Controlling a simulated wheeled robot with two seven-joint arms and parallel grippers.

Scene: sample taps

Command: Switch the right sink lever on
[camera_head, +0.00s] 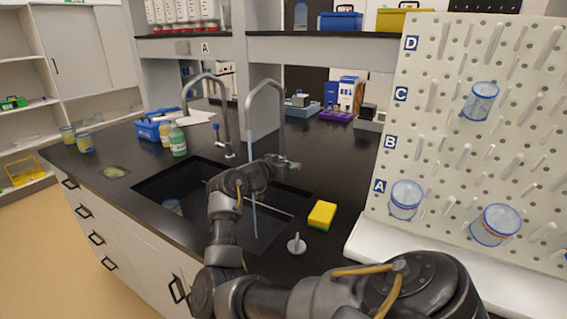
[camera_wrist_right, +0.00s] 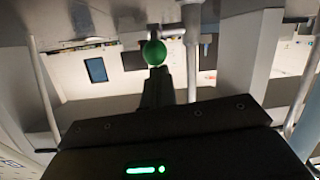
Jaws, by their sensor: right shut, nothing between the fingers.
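The right sink tap (camera_head: 266,95) is a grey gooseneck behind the black sink (camera_head: 160,188). A thin pale blue stream (camera_head: 254,215) runs down from its spout into the sink, partly behind my arm. My right gripper (camera_head: 272,163) is beside the tap's base and hides part of the lever area. In the right wrist view my right gripper (camera_wrist_right: 156,80) is shut and empty, its tips close below a green ball (camera_wrist_right: 154,53) near a grey bar (camera_wrist_right: 168,30). I cannot tell whether they touch. My left gripper is out of view.
The left tap (camera_head: 205,85) stands nearby with no stream visible. A yellow sponge (camera_head: 322,214) and a small grey upright fitting (camera_head: 297,244) are on the counter right of the sink. A pegboard (camera_head: 440,130) with beakers stands at the right. Bottles (camera_head: 177,140) and a blue basket (camera_head: 147,130) are at the left.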

